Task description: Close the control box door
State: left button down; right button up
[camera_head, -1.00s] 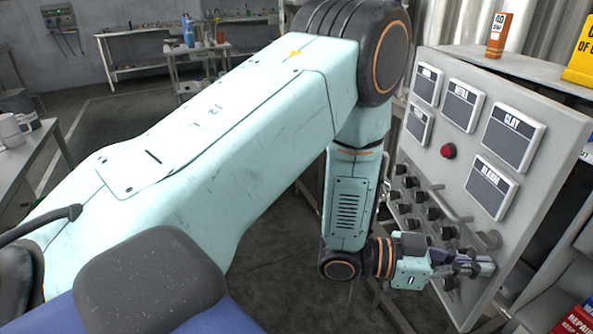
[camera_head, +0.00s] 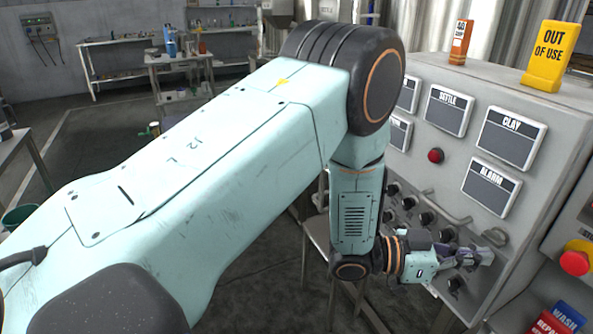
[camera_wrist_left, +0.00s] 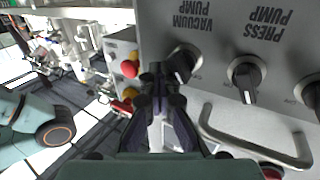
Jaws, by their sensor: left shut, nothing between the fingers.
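The control box door (camera_head: 455,180) is the grey panel at the right of the head view. It carries dark label plates, a red button (camera_head: 436,155), several black knobs and a bar handle (camera_head: 450,217). It looks flush or nearly flush with the box; I cannot tell whether it is fully shut. My left gripper (camera_head: 485,257) is shut and empty, low in front of the panel. In the wrist view its fingertips (camera_wrist_left: 162,75) are close beside the vacuum pump knob (camera_wrist_left: 183,62); contact is unclear. A bar handle (camera_wrist_left: 250,146) lies to their right. My right gripper is out of view.
A yellow out-of-use sign (camera_head: 550,57) and an orange box (camera_head: 460,42) stand on top of the cabinet. A red mushroom button (camera_head: 577,260) is at the right edge. Benches with bottles (camera_head: 180,68) stand far back left; some floor between is clear.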

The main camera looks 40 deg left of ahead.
pick_arm(q)
jog(key=d, duration=0.3)
jog(key=shift+w+r, duration=0.2)
jog(key=shift+w, duration=0.05)
jog(key=shift+a+r, duration=0.1)
jog(key=shift+r, duration=0.05)
jog(key=shift+w+a, duration=0.15)
jog(key=shift+a, duration=0.1)
jog(key=shift+w, duration=0.15)
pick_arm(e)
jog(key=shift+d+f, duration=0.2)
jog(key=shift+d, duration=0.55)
pick_arm(q)
jog(key=shift+a, duration=0.15)
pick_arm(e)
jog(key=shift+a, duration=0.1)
